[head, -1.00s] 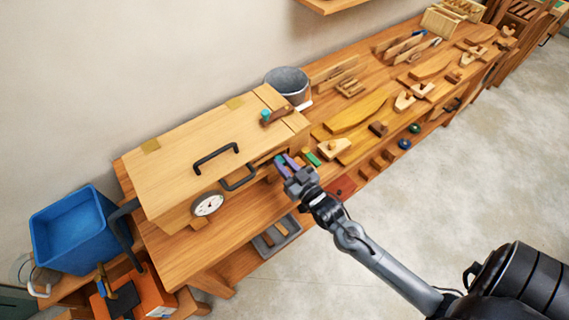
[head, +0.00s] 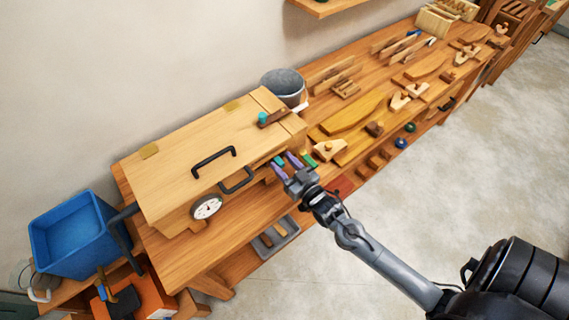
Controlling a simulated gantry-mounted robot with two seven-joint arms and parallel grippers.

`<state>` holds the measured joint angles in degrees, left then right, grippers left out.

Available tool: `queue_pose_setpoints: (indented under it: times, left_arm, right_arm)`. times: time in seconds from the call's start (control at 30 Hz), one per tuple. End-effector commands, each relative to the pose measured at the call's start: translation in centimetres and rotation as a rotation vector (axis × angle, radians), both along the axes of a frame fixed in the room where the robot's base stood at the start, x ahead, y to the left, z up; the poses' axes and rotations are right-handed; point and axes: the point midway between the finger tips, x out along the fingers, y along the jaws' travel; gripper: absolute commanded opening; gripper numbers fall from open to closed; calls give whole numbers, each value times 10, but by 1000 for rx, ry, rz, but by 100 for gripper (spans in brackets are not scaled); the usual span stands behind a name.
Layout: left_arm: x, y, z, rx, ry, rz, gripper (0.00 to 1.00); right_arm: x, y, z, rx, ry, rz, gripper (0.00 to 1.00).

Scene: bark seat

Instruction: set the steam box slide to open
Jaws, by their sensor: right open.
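The steam box (head: 190,160) is a long pale wooden box on the bench, with black handles and a round white dial on its front. A dark wooden piece with a teal end (head: 273,117) lies across its top near the right end. My right gripper (head: 286,165) is open at the box's front right, its purple fingertips pointing at the box. A small teal part (head: 279,160) shows by the fingertips, close to the box front. I cannot tell whether the fingers touch it, or which part is the slide. My left gripper is out of view.
A grey bucket (head: 284,86) stands behind the box's right end. A blue bin (head: 78,235) is at the left. Wooden parts and a small green block (head: 311,160) lie on the bench right of my gripper. The floor in front is clear.

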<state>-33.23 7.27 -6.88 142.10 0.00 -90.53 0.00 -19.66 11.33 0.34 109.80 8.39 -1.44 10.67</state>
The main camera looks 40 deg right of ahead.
Motion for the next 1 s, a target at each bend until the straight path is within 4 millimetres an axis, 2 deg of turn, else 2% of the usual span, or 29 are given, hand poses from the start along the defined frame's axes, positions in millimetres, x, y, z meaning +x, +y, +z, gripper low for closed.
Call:
queue_pose_setpoints:
  times: [0.17, 0.63, 0.8, 1.0]
  left_arm:
    - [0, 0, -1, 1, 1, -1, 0]
    - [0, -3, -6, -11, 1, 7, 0]
    - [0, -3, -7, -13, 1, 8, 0]
    - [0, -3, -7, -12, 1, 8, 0]
  right_arm:
    - [-15, 2, -1, 0, 2, 0, 49]
    - [-88, 7, -1, 0, 2, -2, 49]
    - [-101, 8, 0, 0, 0, -2, 49]
    - [-106, 9, 0, 0, 0, -2, 49]
